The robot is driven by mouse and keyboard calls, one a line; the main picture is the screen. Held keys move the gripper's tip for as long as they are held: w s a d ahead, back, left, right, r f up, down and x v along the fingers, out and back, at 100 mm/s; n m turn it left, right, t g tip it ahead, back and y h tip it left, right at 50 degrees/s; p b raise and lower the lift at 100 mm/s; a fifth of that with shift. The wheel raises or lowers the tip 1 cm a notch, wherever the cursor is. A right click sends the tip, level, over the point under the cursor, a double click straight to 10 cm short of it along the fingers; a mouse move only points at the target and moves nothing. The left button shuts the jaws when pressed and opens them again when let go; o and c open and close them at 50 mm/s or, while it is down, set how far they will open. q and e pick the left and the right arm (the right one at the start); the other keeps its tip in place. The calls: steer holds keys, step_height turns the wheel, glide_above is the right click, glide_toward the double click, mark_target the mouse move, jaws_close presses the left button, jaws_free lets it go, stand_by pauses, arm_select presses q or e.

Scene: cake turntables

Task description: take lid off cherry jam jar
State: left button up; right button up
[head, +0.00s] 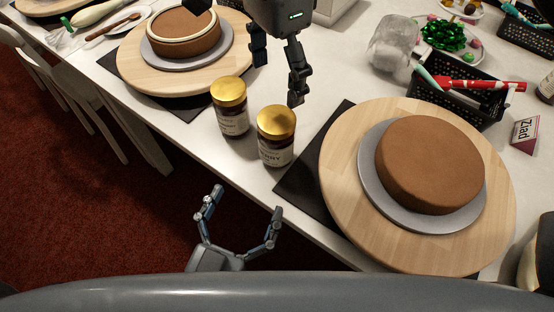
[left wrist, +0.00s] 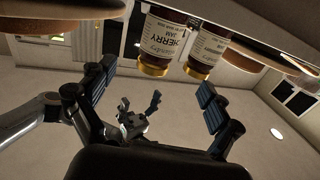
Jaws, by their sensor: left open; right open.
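The cherry jam jar (head: 275,152) stands upright on the white table with its gold lid (head: 276,122) on. Its CHERRY label (left wrist: 161,37) shows upside down in the left wrist view. A second gold-lidded jar (head: 232,120) stands close to its left; I cannot read its full label. My left gripper (head: 246,201) is open and empty in front of the table edge, below the jars in the head view. In its wrist view, the jars lie beyond and between its fingers. My right gripper (head: 278,70) is open and empty, just behind the jars with fingers pointing down.
A brown cake (head: 430,160) on a wooden turntable (head: 345,165) stands right of the jars, over a black mat (head: 305,180). Another cake turntable (head: 130,65) stands at the upper left. A black basket (head: 450,105) lies at the upper right. White chairs (head: 75,85) stand at the left.

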mark_target(270, 155)
steer(key=shift+f, duration=0.45)
steer(key=shift+r, duration=0.15)
arm_select(q)
steer(key=x, duration=1.3)
steer(key=shift+w+d+f, duration=0.15)
steer(key=shift+w+f, duration=0.25)
